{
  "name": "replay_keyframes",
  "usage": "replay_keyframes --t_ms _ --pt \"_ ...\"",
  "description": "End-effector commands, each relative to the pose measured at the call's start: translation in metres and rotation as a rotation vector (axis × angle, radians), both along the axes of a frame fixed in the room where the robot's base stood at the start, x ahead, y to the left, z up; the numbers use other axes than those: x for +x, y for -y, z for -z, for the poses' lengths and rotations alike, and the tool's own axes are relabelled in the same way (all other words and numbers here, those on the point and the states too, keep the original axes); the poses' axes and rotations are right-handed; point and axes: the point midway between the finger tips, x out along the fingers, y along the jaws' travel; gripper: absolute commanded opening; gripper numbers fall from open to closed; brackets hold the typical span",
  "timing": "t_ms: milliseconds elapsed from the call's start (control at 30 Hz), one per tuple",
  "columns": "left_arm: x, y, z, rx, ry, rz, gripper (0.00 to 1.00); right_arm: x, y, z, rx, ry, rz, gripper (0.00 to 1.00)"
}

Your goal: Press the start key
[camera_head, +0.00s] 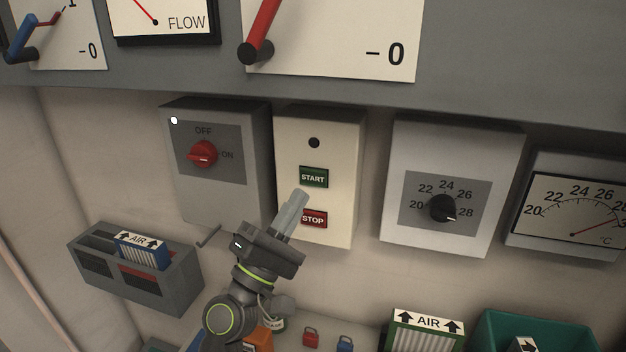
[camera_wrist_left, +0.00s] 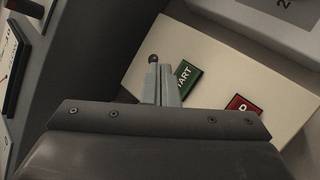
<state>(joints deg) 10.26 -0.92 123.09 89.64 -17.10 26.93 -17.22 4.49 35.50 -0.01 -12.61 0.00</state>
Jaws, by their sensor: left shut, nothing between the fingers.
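The green START key (camera_head: 313,177) sits on a cream box (camera_head: 341,205) on the wall, below a dark round lamp (camera_head: 314,143). The red STOP key (camera_head: 315,219) is below it, partly covered by my gripper in the head view. My left gripper (camera_head: 300,196) is shut and empty, its fingertips just below and left of the START key in the head view. In the left wrist view the fingers (camera_wrist_left: 162,75) point at the cream box beside the START key (camera_wrist_left: 186,77), covering part of it; the STOP key (camera_wrist_left: 242,105) is to the right. Contact cannot be told.
A grey box with a red OFF/ON knob (camera_head: 204,154) is left of the cream box. A box with a black dial (camera_head: 442,208) is to the right. A grey holder (camera_head: 176,284) with a blue AIR filter is lower left. A grey panel overhangs above.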

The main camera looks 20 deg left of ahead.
Motion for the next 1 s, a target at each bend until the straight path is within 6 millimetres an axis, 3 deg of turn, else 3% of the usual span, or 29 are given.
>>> replay_keyframes --t_ms 100,333,1000 --pt "0.017 0.001 0.002 0.004 0.001 0.000 0.00 0.000 0.000 0.006 0.000 0.000 0.000 0.36" --pt "0.035 0.001 0.001 0.002 0.000 0.000 0.00 0.000 0.000 0.012 0.000 0.001 0.000 0.36" --pt "0.039 0.001 0.000 0.001 -0.001 0.000 0.00 0.001 0.001 0.012 -0.002 0.001 -0.001 0.36"
